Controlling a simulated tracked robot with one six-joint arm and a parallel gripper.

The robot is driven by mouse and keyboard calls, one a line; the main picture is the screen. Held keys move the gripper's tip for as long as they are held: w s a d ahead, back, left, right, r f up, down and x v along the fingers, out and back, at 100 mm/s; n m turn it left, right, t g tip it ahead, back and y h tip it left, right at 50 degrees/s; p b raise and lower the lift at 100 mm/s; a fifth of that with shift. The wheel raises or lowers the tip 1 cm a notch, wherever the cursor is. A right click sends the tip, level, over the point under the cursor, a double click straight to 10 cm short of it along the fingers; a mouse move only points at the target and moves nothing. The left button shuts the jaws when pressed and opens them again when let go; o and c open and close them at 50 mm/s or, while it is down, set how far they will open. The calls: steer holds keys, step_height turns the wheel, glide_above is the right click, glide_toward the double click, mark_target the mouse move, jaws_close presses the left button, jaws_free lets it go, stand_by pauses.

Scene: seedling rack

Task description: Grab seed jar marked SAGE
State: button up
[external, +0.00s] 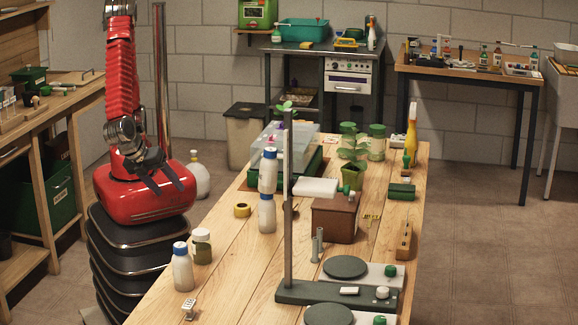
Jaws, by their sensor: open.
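I cannot read the word SAGE on any jar at this size. My gripper (166,191) hangs at the left, in front of my red body, off the bench and apart from all jars. Its dark fingers are spread, with nothing between them.
Blue-capped bottles (267,214), a tall grey stand (288,190), a brown box (336,220) and a clear-covered tray (282,147) crowd the bench's middle. A yellow tape roll (242,210) lies near the left edge.

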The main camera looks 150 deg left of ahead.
steer(key=w+a+f+m+t+y, duration=0.2)
steer(key=w+a+f+m+y, duration=0.1)
steer(key=w+m+y, duration=0.15)
steer(key=m+t+h, duration=0.1)
steer(key=m+t, duration=1.3)
steer(key=m, duration=0.2)
glide_toward(197, 230)
steer(key=w, duration=0.1)
steer(key=shift+w+a+f, duration=0.15)
steer(key=shift+a+f, duration=0.2)
steer(key=shift+f, duration=0.1)
steer(key=shift+w, duration=0.1)
steer(key=x, duration=0.7)
steer(key=shift+w+a, duration=0.45)
steer(key=shift+w, duration=0.15)
